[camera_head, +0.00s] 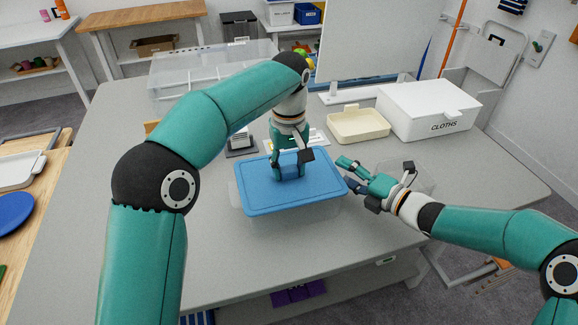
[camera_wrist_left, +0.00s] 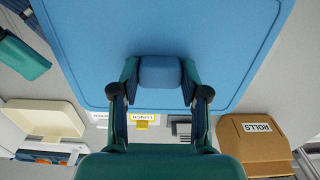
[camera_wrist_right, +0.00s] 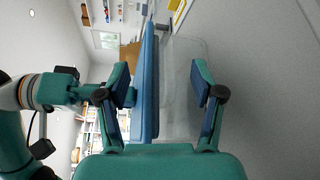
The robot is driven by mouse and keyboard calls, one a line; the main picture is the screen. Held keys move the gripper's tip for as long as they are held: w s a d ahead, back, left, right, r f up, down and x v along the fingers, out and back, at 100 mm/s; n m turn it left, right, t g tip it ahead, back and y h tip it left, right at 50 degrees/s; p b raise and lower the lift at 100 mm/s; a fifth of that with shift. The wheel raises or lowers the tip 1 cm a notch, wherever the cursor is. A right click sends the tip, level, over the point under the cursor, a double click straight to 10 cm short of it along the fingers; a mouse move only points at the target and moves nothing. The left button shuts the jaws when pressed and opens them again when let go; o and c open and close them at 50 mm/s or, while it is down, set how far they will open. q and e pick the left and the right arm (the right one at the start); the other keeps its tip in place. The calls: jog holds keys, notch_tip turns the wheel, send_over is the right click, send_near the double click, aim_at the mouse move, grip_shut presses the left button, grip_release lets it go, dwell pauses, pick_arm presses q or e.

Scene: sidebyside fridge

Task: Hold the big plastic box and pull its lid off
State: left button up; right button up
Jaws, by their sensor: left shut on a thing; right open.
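The big plastic box (camera_head: 310,213) is clear and stands on the grey table under a blue lid (camera_head: 257,195). The right wrist view shows the box's clear wall (camera_wrist_right: 183,85) beside the lid (camera_wrist_right: 149,85); I cannot tell if a small gap lies between them. My left gripper (camera_head: 290,172) is above the lid, shut on its raised blue handle (camera_wrist_left: 160,72). My right gripper (camera_head: 348,173) is open at the box's right end. In its wrist view the lid and box edge show between its spread fingers (camera_wrist_right: 163,90), with no clear grip.
A white box marked CLOTHS (camera_head: 430,112) and a cream tray (camera_head: 357,127) stand behind to the right. A large clear container (camera_head: 175,85) stands at the back left. A brown box marked ROLLS (camera_wrist_left: 255,150) shows in the left wrist view. The table's front left is clear.

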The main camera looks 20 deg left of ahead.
jog(key=shift+a, duration=0.1)
dwell(0.4)
jog(key=shift+x, duration=0.8)
grip_shut()
jog(key=shift+f, duration=0.1)
pick_arm(q)
jog(key=shift+s, duration=0.1)
pick_arm(e)
jog(key=shift+f, duration=0.2)
dwell(0.7)
jog(key=shift+c, duration=0.3)
grip_release()
jog(key=shift+r, duration=0.1)
